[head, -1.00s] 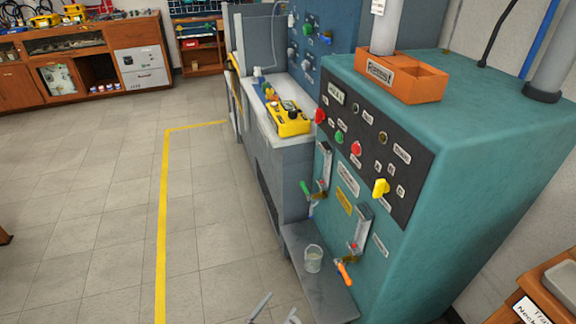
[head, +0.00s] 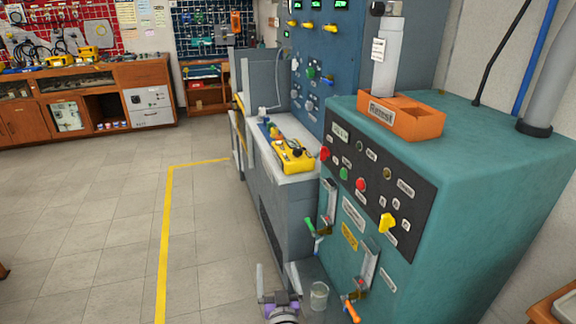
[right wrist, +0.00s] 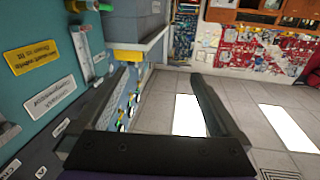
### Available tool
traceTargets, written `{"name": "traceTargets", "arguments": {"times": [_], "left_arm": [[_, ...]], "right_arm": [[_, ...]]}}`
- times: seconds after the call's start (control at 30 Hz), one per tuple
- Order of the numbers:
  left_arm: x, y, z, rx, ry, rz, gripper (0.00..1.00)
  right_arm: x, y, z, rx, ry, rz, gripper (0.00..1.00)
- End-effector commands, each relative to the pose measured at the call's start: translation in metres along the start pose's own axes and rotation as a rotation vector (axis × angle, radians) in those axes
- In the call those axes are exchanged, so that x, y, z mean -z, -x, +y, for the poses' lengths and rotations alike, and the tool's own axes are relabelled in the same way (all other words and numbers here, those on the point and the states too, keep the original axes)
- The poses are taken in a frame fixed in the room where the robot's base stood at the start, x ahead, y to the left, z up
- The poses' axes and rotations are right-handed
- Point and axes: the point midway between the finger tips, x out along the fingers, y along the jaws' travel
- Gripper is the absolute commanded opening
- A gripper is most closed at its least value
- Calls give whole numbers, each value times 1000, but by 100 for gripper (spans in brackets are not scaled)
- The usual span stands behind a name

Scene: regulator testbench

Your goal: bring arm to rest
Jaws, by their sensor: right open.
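My right gripper (head: 277,277) shows at the bottom of the head view, pointing away from me, with its two grey fingers apart and nothing between them. It is just left of a clear beaker (head: 319,295) that stands on the low grey shelf at the front of the teal test cabinet (head: 480,185). In the right wrist view the open fingers of the right gripper (right wrist: 150,105) frame bare floor and part of the bench. My left gripper is in neither view.
A yellow meter (head: 293,156) lies on the grey bench behind the cabinet. An orange tray (head: 415,122) with a grey cylinder sits on the cabinet top. An orange-handled valve (head: 351,311) sticks out near the beaker. The tiled floor (head: 100,220) at left is clear.

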Motion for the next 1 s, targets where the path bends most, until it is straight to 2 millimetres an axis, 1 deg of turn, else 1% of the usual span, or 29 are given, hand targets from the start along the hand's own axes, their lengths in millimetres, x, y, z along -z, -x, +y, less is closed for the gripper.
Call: {"name": "traceTargets", "arguments": {"times": [0.03,0.1,0.17,0.27,0.37,0.4,0.47,0.5,0.57,0.6,0.67,0.7,0.77,0.8,0.87,0.9,0.97,1.0], "left_arm": [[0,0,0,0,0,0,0],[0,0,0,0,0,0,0],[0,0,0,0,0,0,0],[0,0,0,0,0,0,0],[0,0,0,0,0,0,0],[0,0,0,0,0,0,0],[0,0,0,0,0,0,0],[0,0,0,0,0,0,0],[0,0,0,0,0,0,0],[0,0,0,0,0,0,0],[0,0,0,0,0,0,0],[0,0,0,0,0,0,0],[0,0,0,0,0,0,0],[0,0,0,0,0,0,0],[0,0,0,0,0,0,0],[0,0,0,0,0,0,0],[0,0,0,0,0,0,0],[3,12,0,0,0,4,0]], "right_arm": [[12,8,8,36,5,-43,100],[20,21,15,87,9,-116,100],[24,36,22,121,11,-187,100],[25,67,37,158,15,-320,100],[19,107,55,168,16,-467,100],[15,124,64,163,16,-529,100],[8,153,77,147,13,-625,100],[3,174,86,132,11,-688,100],[-4,203,98,103,6,-778,100],[-9,222,106,80,3,-832,100],[-16,248,117,44,-3,-906,100],[-20,265,124,19,-6,-951,100],[-26,288,134,-20,-13,-1014,100],[-30,304,139,-46,-16,-1054,100],[-35,326,148,-88,-22,-1109,100],[-38,341,153,-116,-27,-1145,100],[-42,363,161,-161,-33,-1197,100],[-30,366,161,-167,-35,-1202,100]]}}
